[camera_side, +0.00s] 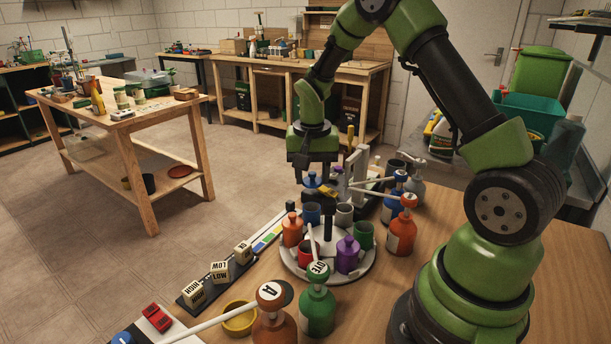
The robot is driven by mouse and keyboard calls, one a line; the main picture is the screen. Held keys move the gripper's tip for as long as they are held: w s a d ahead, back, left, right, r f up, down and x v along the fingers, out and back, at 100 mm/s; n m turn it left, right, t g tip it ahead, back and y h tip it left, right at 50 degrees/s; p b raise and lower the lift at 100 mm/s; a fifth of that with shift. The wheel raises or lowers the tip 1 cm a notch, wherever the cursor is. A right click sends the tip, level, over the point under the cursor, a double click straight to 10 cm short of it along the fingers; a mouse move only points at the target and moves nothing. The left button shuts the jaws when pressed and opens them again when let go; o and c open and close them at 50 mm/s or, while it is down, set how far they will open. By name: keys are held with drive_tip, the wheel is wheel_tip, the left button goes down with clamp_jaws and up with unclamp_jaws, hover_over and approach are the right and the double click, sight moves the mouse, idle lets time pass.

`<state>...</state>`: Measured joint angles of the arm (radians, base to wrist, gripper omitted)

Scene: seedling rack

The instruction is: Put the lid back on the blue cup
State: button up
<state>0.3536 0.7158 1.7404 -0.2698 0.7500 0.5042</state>
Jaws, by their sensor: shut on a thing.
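My gripper (312,174) points down above the round white rack and is shut on the blue lid (312,181). The lid is small in view and partly covered by the fingers. The blue cup (312,214) stands upright in the back part of the rack (288,262), almost straight below the lid. A clear gap shows between lid and cup. The cup's top looks open.
The rack also holds a white cup (344,214), a green cup (364,236), a red cup (306,254), an orange bottle (292,231) and a purple bottle (347,255). A dark post (328,228) rises mid-rack. Green (317,311) and orange (401,236) bottles stand close by.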

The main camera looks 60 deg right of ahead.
drive_tip(key=shift+f, duration=2.65)
drive_tip(key=shift+f, duration=0.15)
drive_tip(key=o, duration=1.4)
drive_tip(key=shift+o, duration=0.2)
drive_tip(key=shift+r, duration=3.5)
clamp_jaws()
